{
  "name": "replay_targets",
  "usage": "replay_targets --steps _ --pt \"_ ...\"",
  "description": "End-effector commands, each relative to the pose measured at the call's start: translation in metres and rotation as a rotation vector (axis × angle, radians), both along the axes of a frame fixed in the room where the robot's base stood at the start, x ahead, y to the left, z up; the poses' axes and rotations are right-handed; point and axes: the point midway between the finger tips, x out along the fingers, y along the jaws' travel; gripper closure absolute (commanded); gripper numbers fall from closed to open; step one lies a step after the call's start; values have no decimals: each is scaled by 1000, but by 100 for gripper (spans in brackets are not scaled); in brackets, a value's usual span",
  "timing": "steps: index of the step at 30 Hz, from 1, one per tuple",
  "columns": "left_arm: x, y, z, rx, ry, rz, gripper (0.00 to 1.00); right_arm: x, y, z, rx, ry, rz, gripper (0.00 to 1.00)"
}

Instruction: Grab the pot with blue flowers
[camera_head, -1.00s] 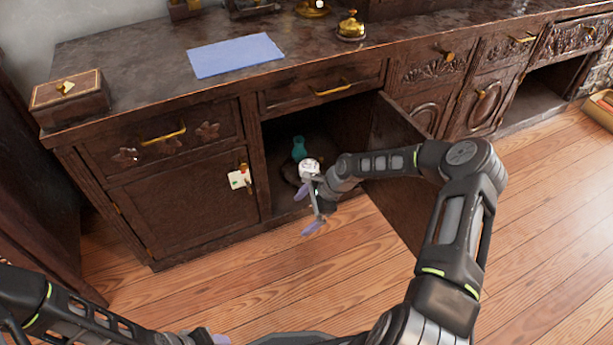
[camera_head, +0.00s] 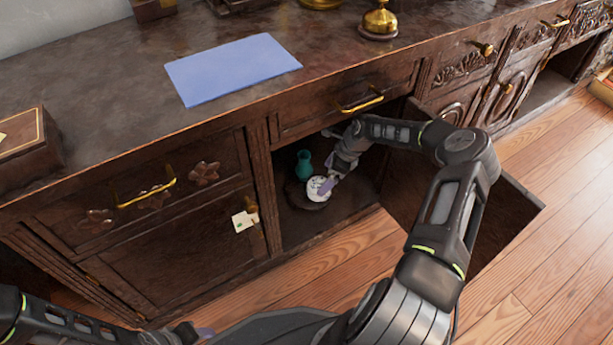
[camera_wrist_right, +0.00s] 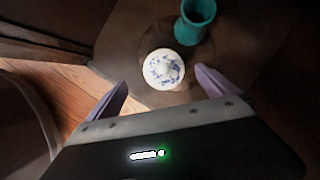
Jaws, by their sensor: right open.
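The pot with blue flowers (camera_head: 317,188) is small, round and white with a blue pattern. It stands inside the open lower cabinet (camera_head: 345,205), and the right wrist view shows it from above (camera_wrist_right: 163,69). My right gripper (camera_head: 331,184) is inside the cabinet beside the pot. In the right wrist view its two purple fingers (camera_wrist_right: 161,80) are spread apart, one on each side of the pot's near side, with nothing gripped. My left gripper (camera_head: 193,333) is low at the bottom edge, away from the cabinet; its jaws are too unclear to read.
A teal vase (camera_head: 304,164) stands close behind the pot; it also shows in the right wrist view (camera_wrist_right: 195,22). The open cabinet door (camera_head: 500,225) stands to the right of my right arm. A drawer with a brass handle (camera_head: 360,104) is above the opening.

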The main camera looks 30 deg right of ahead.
Motion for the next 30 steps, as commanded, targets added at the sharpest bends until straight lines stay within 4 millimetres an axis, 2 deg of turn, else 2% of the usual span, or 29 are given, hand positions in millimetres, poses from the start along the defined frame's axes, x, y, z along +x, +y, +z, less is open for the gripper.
replay_targets --steps 11,20,30 --pt "-1 0 0 -1 3 -1 53 0 0 0 0 1 -1 2" --pt "1 1 -13 -2 1 0 53 7 7 -25 1 0 1 2" --pt "1 0 -13 -3 1 0 53 7 7 -26 0 0 0 2"
